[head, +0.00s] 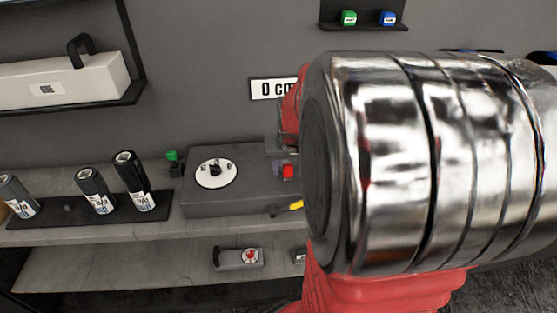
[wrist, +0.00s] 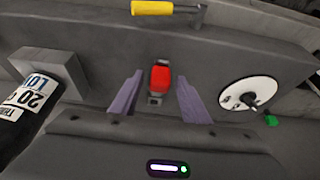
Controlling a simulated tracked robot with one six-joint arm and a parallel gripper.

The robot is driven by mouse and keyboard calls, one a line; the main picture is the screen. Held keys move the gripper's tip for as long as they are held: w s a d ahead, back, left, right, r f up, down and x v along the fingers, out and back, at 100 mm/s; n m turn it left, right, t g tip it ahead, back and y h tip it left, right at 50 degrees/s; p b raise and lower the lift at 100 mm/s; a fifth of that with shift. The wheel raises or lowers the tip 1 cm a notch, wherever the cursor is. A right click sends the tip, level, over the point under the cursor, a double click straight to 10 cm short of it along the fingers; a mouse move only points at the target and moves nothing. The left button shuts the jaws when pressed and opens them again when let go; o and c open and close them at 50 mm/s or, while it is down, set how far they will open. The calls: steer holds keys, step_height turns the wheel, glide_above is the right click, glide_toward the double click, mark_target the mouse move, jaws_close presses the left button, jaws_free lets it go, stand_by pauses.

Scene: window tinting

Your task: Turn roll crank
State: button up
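A crank with a yellow handle (head: 290,207) sticks out from the front right of the grey machine (head: 200,195). It also shows in the wrist view (wrist: 153,8) at the top, with a metal arm on its right. My gripper (wrist: 158,101) is open, its two purple-grey fingers apart. A red button or switch (wrist: 160,78) appears between the fingers, and I cannot tell how far away it is. The crank handle lies beyond the fingers and is not held. In the head view my arm hides most of the gripper.
The machine has a white dial (head: 215,174) and a green switch (head: 173,157). Several dark rolls stand on a black holder (head: 67,208) at left. A labelled roll (wrist: 30,93) shows in the wrist view. A "0 cm" sign (head: 267,89) hangs above. A small device (head: 238,259) lies on the lower shelf.

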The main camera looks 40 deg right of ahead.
jaws_close()
stand_by(0.3)
